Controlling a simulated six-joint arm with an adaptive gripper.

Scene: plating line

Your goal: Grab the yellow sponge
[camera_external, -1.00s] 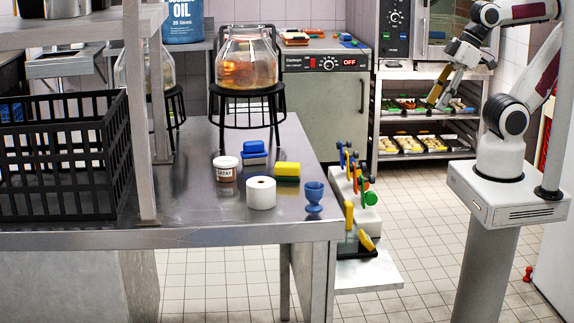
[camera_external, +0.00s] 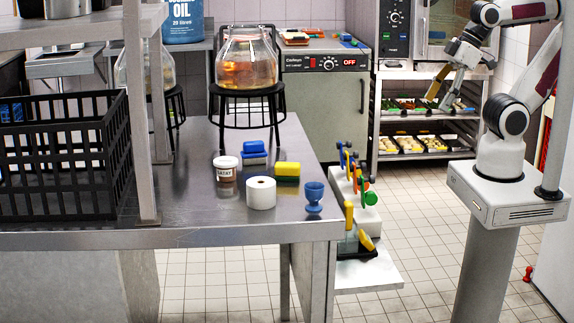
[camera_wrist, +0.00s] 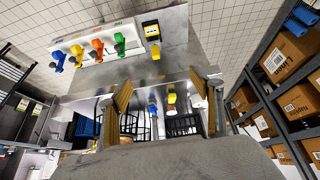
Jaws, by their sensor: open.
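The yellow sponge (camera_external: 287,169) lies on the steel table in the external view, yellow above and dark green below. It is near the right end of the table, behind a white roll and a blue egg cup. My gripper (camera_external: 445,100) is far to its right, in the air in front of the oven rack. It is open and empty, pointing down. In the wrist view my gripper (camera_wrist: 162,95) shows two tan-padded fingers wide apart. A small yellow shape lies beyond them; I cannot tell whether it is the sponge.
A white roll (camera_external: 261,192), blue egg cup (camera_external: 314,197), labelled jar (camera_external: 226,176) and blue block (camera_external: 253,153) stand near the sponge. A black stand (camera_external: 247,95) with a glass vessel is behind. A rack of coloured-handled tools (camera_external: 367,208) stands off the table's right edge.

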